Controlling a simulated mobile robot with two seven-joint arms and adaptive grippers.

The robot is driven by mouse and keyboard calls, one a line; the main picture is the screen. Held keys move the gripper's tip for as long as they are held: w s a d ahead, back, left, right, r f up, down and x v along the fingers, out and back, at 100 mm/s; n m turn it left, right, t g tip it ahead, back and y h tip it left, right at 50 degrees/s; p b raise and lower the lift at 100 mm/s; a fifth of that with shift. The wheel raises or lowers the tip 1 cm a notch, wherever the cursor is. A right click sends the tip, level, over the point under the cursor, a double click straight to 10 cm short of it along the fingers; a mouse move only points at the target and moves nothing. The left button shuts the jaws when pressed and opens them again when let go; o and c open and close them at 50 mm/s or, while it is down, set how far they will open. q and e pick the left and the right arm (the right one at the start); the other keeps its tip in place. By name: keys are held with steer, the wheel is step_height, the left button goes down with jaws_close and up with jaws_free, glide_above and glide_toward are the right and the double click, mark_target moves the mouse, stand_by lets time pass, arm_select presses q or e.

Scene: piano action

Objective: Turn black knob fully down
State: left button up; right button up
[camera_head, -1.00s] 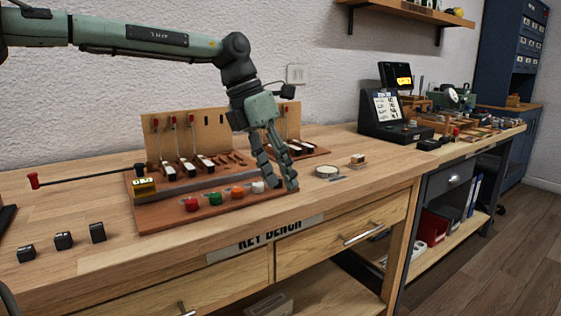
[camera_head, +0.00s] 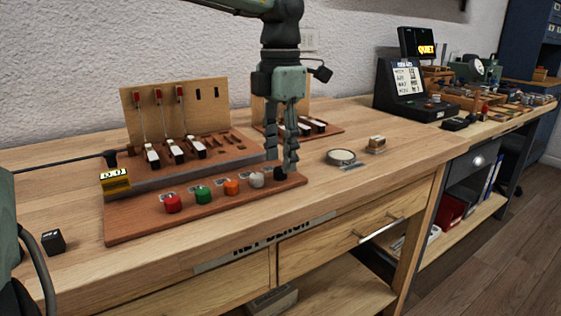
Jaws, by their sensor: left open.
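The black knob (camera_head: 280,173) is the rightmost in a row of coloured knobs on the brown board (camera_head: 130,227) on the bench. It is small and partly hidden by a finger. My left gripper (camera_head: 281,163) points straight down over the right end of the board. Its fingers are apart, one tip behind and left of the black knob, the other close to its right side. I cannot tell whether a finger touches the knob. My right gripper is not in view.
Red (camera_head: 172,204), green (camera_head: 202,194), orange (camera_head: 231,187) and white (camera_head: 256,180) knobs line the board to the left. Key levers (camera_head: 175,150) stand behind. A round dish (camera_head: 341,157) lies to the right.

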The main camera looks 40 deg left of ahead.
arm_select(q)
steer(key=shift+f, duration=1.1)
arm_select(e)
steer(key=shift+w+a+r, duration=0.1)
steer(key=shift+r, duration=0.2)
arm_select(q)
steer(key=shift+c, duration=0.4)
jaws_close()
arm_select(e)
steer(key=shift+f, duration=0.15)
